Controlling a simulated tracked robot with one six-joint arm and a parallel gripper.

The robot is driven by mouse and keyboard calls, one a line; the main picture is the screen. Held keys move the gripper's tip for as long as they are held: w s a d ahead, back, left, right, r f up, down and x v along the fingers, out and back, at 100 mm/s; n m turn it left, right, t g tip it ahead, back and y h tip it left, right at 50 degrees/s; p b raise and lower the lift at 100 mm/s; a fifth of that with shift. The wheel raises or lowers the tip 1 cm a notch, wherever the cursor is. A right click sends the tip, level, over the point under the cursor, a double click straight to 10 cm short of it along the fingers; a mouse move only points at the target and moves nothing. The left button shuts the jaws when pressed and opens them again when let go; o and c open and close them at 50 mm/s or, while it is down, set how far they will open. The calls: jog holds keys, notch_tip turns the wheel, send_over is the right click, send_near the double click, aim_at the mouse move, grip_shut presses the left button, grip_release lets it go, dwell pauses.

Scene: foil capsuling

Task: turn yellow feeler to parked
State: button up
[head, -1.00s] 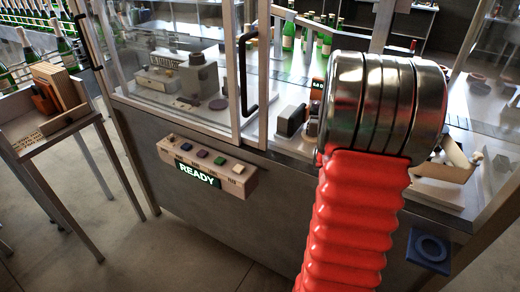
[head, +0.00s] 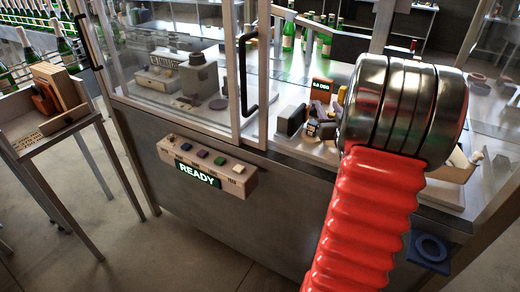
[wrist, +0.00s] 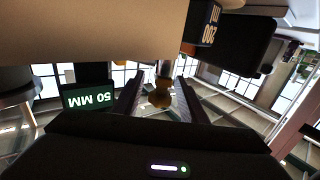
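In the wrist view a small yellow knob-like part (wrist: 160,94), which looks like the yellow feeler, shows in the middle between the dark fingers of my gripper (wrist: 158,88). The fingers stand apart, with a gap on each side of the yellow part. I cannot tell how far beyond the fingertips it lies. In the head view a small yellow piece (head: 341,95) shows beside my arm's metal wrist, close to a display reading about 0.0 DEG (head: 321,85). My gripper (head: 318,127) is small and partly hidden there.
A dark display reading 50 MM (wrist: 90,97) appears upside down in the wrist view. A dark block (head: 291,119) stands left of my gripper. The machine's glass door with a black handle (head: 247,75) is farther left. A button box (head: 207,166) shows READY.

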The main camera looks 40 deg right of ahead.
jog(key=shift+n+t+y, duration=0.3)
jog(key=shift+n+y, duration=0.1)
jog(key=shift+y, duration=0.2)
jog(key=shift+s+a, duration=0.2)
jog(key=shift+s, duration=0.05)
jog(key=v, duration=1.3)
jog(key=shift+w+a+r+g, duration=0.65)
jog(key=shift+w+a+g, duration=0.65)
jog(key=shift+w+a, duration=1.75)
jog(key=w+a+n+g+y, duration=0.1)
jog(key=a+n+g+y, duration=0.1)
jog(key=a, duration=1.7)
jog(key=shift+f+g+y, duration=0.15)
jog(key=shift+g+y, duration=0.45)
jog(key=shift+g, duration=0.4)
